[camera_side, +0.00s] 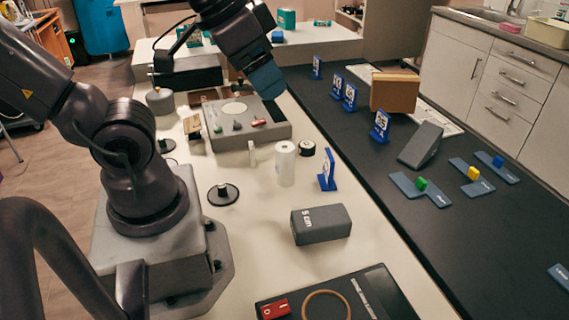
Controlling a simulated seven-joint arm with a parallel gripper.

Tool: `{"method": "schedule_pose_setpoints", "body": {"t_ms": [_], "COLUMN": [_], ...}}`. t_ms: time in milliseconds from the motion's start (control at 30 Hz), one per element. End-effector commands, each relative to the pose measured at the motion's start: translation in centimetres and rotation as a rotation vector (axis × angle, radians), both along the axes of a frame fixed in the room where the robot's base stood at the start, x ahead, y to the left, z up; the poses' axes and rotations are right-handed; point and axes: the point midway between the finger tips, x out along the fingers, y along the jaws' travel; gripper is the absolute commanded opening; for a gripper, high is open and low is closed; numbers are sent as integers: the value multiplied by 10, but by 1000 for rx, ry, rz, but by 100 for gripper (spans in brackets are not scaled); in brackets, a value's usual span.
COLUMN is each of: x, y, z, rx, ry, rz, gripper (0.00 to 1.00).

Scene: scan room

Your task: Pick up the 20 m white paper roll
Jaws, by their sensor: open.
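The white paper roll (286,168) stands upright on the cream table in the middle of the side view. No "20 m" marking can be read on it at this size. My gripper (268,84) is up and behind the roll, over the far part of the table, tilted downward with blue fingertips. It is open and apart from the roll; nothing shows between its fingers. The finger gap is hard to see from this angle.
A black ring-shaped roll (306,148) and a blue number stand (327,172) are close to the white roll's right. A grey device (270,134) is behind it. A grey "5 cm" block (321,224) stands in front, and a black round disc (223,194) lies left.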

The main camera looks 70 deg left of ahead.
Motion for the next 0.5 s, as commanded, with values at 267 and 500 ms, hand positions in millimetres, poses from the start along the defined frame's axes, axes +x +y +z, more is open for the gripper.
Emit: {"method": "schedule_pose_setpoints", "body": {"t_ms": [267, 500], "x": [0, 6], "y": [0, -8], "z": [0, -24], "rx": [0, -2], "ry": [0, 121], "rz": [0, -43], "gripper": [80, 80]}}
